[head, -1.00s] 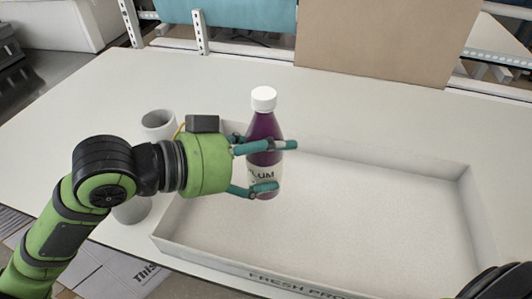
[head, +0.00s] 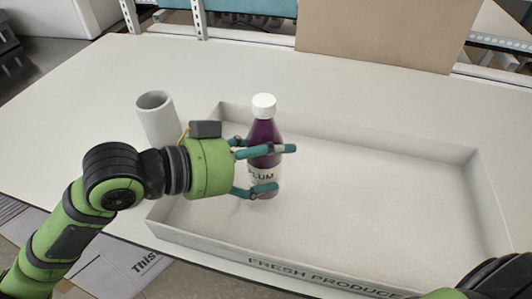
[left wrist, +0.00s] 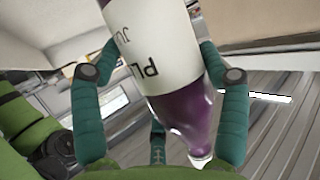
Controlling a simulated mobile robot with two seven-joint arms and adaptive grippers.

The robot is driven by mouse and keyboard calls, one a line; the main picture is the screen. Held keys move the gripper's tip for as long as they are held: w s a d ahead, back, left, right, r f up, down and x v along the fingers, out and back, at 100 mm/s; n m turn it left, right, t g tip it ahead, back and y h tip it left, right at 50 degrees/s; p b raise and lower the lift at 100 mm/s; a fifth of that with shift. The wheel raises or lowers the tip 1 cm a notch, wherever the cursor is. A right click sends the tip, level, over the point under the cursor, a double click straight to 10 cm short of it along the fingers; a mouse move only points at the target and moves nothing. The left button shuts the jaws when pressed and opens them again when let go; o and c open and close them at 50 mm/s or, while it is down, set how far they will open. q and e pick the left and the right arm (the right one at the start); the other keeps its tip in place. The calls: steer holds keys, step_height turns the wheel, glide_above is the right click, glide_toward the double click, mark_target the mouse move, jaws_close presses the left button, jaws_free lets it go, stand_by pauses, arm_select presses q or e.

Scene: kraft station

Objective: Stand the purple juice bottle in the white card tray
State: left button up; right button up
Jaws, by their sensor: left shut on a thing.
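The purple juice bottle (head: 264,133) with a white cap and a pale label stands upright inside the left part of the white card tray (head: 205,243). My left gripper (head: 276,168) is shut on the bottle from the left, its teal fingers around the label and lower body. In the left wrist view, the bottle (left wrist: 183,110) appears upside down between the two fingers. Whether its base touches the tray floor I cannot tell. Only a piece of my right arm shows at the lower right corner; its gripper is out of view.
A white hollow cylinder (head: 157,117) stands on the pale table (head: 90,85) just left of the tray, close behind my left arm, which hides its lower part. A brown board (head: 385,32) is at the back. The tray's middle and right are empty.

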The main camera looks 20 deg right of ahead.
mark_target(262, 117)
arm_select(q)
steer(key=shift+f+b, duration=1.05)
steer(key=shift+f, duration=0.95)
steer(key=o, duration=1.6)
steer(key=shift+f, duration=0.15)
step_height(262, 117, up, 13)
steer(key=p, duration=1.3)
